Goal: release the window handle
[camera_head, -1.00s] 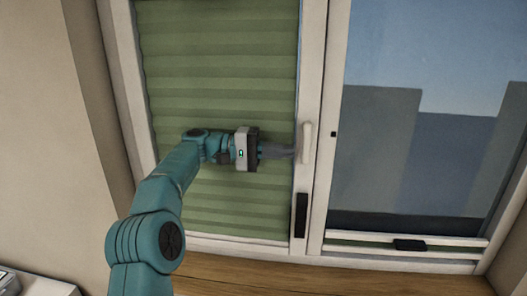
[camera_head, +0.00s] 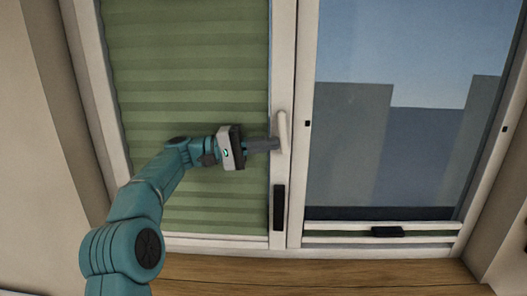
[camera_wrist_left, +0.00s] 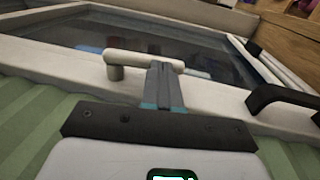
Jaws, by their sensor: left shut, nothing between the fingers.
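The cream window handle (camera_head: 284,131) stands upright on the white frame between the green-shaded left pane and the clear right pane. In the left wrist view, the handle (camera_wrist_left: 143,56) is a rounded bar on a short post. My left gripper (camera_head: 277,144) reaches in from the left, its fingertips at the handle's lower part. In the wrist view, the closed grey fingers (camera_wrist_left: 163,68) end right at the bar, with nothing seen between them. I cannot tell whether they touch it. My right gripper is not in view.
A black pull (camera_head: 278,207) is on the frame below the handle. Another dark fitting (camera_head: 388,232) sits on the right pane's lower rail. A green pleated blind (camera_head: 190,70) is behind my left arm. A wooden sill (camera_head: 300,272) runs below.

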